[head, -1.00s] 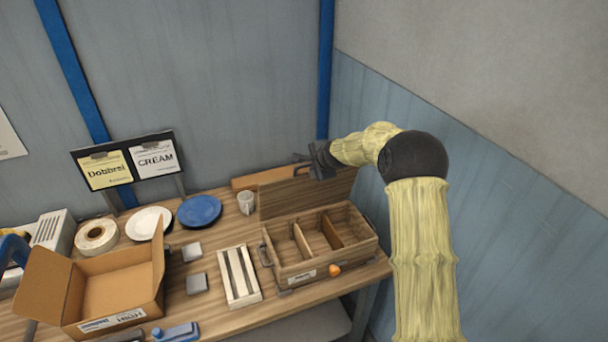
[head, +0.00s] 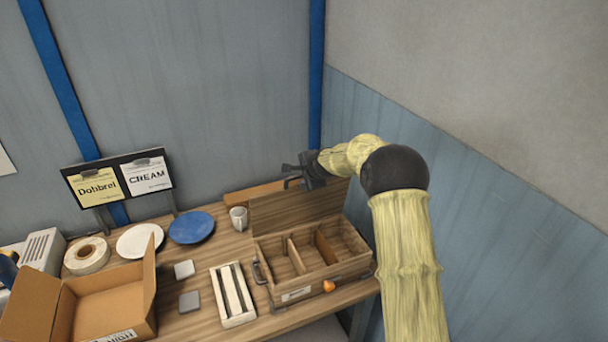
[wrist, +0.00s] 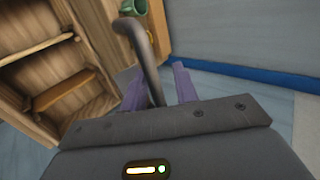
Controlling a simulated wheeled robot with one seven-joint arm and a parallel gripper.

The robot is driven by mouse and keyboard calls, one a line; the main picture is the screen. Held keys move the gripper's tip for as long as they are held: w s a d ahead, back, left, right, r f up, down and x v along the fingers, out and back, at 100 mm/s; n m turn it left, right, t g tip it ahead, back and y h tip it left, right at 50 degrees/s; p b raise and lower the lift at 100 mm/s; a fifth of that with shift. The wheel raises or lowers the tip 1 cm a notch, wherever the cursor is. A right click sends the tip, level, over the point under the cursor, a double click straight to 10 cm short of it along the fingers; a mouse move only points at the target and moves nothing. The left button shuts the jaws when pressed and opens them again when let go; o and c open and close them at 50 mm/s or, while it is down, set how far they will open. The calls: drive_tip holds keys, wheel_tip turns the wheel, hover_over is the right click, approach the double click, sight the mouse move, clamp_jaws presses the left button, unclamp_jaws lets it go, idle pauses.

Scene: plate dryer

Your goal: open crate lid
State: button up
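The wooden crate (head: 350,273) stands at the right end of the table, its compartments uncovered. Its lid (head: 285,210) is raised and stands steeply behind the crate at the hinge side. My gripper (head: 291,175) is at the lid's upper edge. In the wrist view, a dark curved bar handle (wrist: 148,62) passes between the fingers of my gripper (wrist: 160,88). The fingers are apart, with a gap between the bar and the right finger. The crate's inside (wrist: 60,75) fills the left of the wrist view.
A mug (head: 239,218), a blue plate (head: 191,227) and a white plate (head: 139,240) stand left of the lid. A slatted white rack (head: 232,293) and an open cardboard box (head: 35,305) are further left. Walls close in behind and right.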

drive_tip(key=shift+s+f, duration=0.15)
drive_tip(key=shift+f, duration=0.1)
drive_tip(key=shift+s+r, duration=0.1)
drive_tip(key=b+v, duration=0.7)
drive_tip(key=v, duration=1)
drive_tip(key=shift+r, duration=0.25)
drive_tip(key=s+d+f+n+g+h, duration=0.1)
drive_tip(key=s+f+n, duration=0.3)
drive_tip(key=s, duration=0.6)
drive_tip(key=s+d+f+n+g+h, duration=0.1)
drive_tip(key=s+d+f+n+g, duration=0.2)
drive_tip(key=s+f+n, duration=0.2)
drive_tip(key=s+d+f+n+g+h, duration=0.1)
drive_tip(key=s+d+f+n+g, duration=0.1)
drive_tip(key=s+f+n, duration=0.3)
drive_tip(key=s+f, duration=0.4)
drive_tip(key=s, duration=0.7)
drive_tip(key=shift+s+d+g, duration=0.2)
drive_tip(key=shift+s+g, duration=0.1)
drive_tip(key=shift+s, duration=0.1)
